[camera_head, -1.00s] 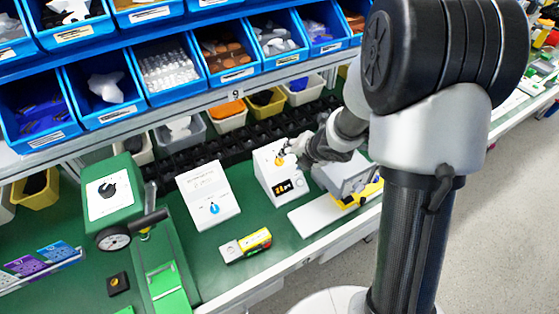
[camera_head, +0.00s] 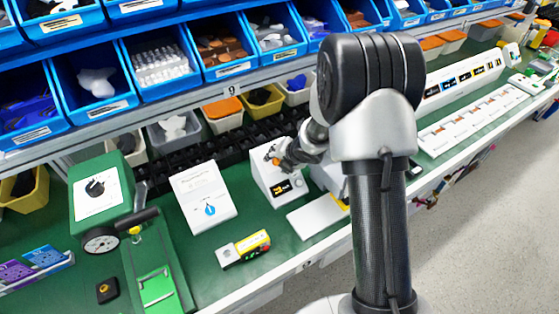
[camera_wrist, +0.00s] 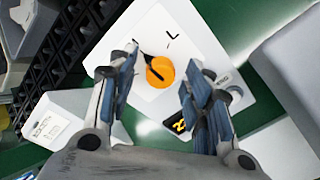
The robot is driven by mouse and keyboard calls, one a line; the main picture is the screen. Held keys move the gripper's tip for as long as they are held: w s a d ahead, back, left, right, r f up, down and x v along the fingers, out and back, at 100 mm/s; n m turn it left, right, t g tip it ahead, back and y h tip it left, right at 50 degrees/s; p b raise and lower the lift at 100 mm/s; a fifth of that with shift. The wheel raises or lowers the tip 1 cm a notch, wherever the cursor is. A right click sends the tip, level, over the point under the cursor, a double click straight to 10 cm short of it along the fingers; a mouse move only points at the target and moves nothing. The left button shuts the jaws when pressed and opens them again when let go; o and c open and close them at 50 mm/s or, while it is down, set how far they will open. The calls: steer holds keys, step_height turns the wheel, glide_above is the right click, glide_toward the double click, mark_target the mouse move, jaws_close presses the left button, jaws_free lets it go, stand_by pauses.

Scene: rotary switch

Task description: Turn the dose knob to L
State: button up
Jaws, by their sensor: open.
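The dose knob appears to be the orange round knob (camera_wrist: 160,71) on a white sloped box (camera_head: 278,187) with a small lit display (camera_head: 282,188). In the wrist view its black pointer is aimed up and left, away from a printed L (camera_wrist: 171,37), which lies above and slightly right of the knob. My gripper (camera_wrist: 157,76) is open, with one finger on each side of the knob in that view. I cannot tell whether either finger touches it. In the head view my gripper (camera_head: 279,157) is at the box's upper face and partly hides the knob.
A white panel with a blue knob (camera_head: 210,210) and a green machine with a black knob (camera_head: 96,188) stand to the left. A small yellow-and-white device (camera_head: 252,244) lies in front. A grey block (camera_wrist: 291,62) is close on the right. Bins line the back.

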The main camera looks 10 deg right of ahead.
steer(key=shift+c, duration=0.6)
steer(key=shift+s, duration=0.1)
steer(key=c, duration=1)
steer(key=shift+o, duration=0.2)
steer(key=shift+m, duration=0.3)
steer(key=shift+r+m+p, duration=0.1)
steer(key=shift+m+p, duration=1.05)
steer(key=shift+m, duration=0.05)
steer(key=m+p, duration=0.2)
steer(key=m, duration=0.1)
steer(key=shift+m, duration=0.3)
steer(key=m+p, duration=0.3)
steer(key=m, duration=0.2)
steer(key=shift+y, duration=0.4)
steer(key=shift+p, duration=0.3)
